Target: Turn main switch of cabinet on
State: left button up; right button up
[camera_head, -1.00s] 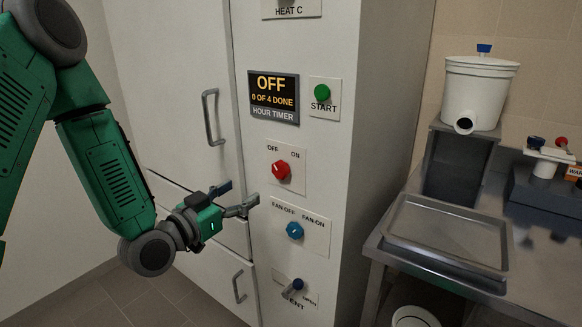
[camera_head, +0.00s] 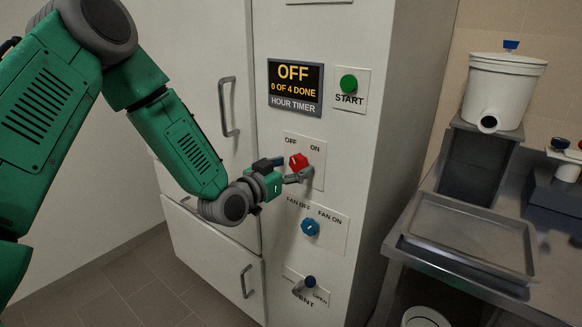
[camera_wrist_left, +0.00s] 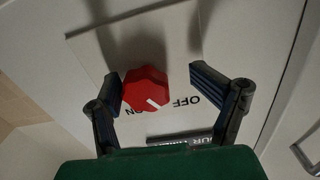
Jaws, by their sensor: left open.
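The red main switch knob (camera_head: 298,161) sits on a white plate (camera_head: 319,180) marked OFF and ON on the cabinet front (camera_head: 370,130). My left gripper (camera_head: 284,168) is open at the knob, with one finger on either side of it. In the left wrist view the knob (camera_wrist_left: 146,89) lies between the fingertips, near the left finger and apart from the right one; contact cannot be told. Its white mark points toward the OFF label. The hour timer display (camera_head: 295,87) reads OFF and 0 OF 4 DONE. My right gripper is not in view.
A green START button (camera_head: 348,84) is above the knob. A blue fan knob (camera_head: 310,227) and a vent lever (camera_head: 304,286) are below. A door handle (camera_head: 229,106) is to the left. A metal table with a tray (camera_head: 470,238) and a white bucket (camera_head: 503,92) stands at right.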

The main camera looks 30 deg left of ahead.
pick_arm(q)
jog(key=shift+r, duration=0.15)
jog(key=shift+s+d+r, duration=0.1)
jog(key=shift+d+r, duration=0.1)
jog(key=shift+d, duration=0.3)
jog(key=shift+s+d+r, duration=0.1)
jog(key=shift+d+r, duration=0.05)
jog(key=shift+d, duration=0.3)
jog(key=c, duration=1)
jog(key=shift+d+r, duration=0.1)
jog(key=shift+d, duration=0.2)
jog(key=shift+c, duration=0.6)
jog(key=shift+a, duration=0.55)
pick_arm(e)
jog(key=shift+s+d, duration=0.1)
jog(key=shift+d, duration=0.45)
